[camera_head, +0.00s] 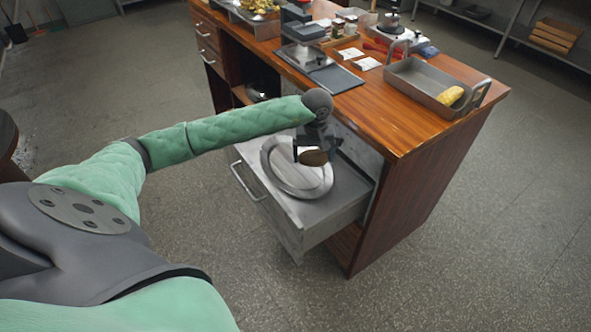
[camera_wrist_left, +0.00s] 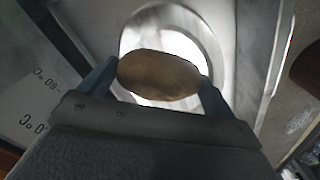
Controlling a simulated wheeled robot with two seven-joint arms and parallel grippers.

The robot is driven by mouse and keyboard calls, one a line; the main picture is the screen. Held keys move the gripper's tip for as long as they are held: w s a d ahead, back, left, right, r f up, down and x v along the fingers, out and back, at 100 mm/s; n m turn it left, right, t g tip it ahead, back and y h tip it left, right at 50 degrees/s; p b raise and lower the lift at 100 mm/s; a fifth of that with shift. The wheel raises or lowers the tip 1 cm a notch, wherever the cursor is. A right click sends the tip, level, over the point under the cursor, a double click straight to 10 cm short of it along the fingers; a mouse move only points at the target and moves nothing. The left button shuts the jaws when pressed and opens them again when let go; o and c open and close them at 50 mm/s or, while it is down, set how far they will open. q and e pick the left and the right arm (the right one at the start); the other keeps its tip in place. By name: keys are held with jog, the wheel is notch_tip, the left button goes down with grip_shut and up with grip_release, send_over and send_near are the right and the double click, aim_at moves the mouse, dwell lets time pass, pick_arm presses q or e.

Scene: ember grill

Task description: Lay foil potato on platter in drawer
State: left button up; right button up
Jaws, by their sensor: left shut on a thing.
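My left gripper (camera_head: 312,152) is over the open drawer (camera_head: 328,210) at the counter's front. It is shut on a brown oval potato (camera_head: 314,158), which also shows between the fingers in the left wrist view (camera_wrist_left: 160,75). No foil can be made out on it. A round silver platter (camera_head: 285,183) lies in the drawer. The potato is above the platter, and the wrist view shows the platter (camera_wrist_left: 134,37) behind it. I cannot tell how large the gap is. My right gripper is not in view.
A metal roasting tray (camera_head: 412,85) with a yellow item (camera_head: 450,95) stands on the counter's right end. A dark flat panel (camera_head: 337,78) and a scale-like device (camera_head: 303,45) stand on the counter (camera_head: 400,135) above the drawer. The floor around is clear.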

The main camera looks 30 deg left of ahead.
pick_arm(q)
jog(key=w+a+n, duration=0.4)
jog(key=a+n, duration=0.2)
jog(key=a, duration=0.3)
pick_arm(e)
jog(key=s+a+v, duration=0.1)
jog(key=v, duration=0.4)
pick_arm(q)
jog(key=p, duration=0.2)
send_over(295, 166)
jog(key=shift+n, duration=0.4)
notch_tip(295, 166, down, 6)
jog(key=shift+w+r, duration=0.1)
jog(key=shift+r, duration=0.05)
jog(key=shift+f+p, duration=0.35)
jog(key=shift+f, duration=1.8)
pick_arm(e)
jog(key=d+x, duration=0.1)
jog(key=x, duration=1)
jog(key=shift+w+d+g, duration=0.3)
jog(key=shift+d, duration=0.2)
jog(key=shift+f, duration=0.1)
pick_arm(q)
jog(key=shift+f, duration=0.1)
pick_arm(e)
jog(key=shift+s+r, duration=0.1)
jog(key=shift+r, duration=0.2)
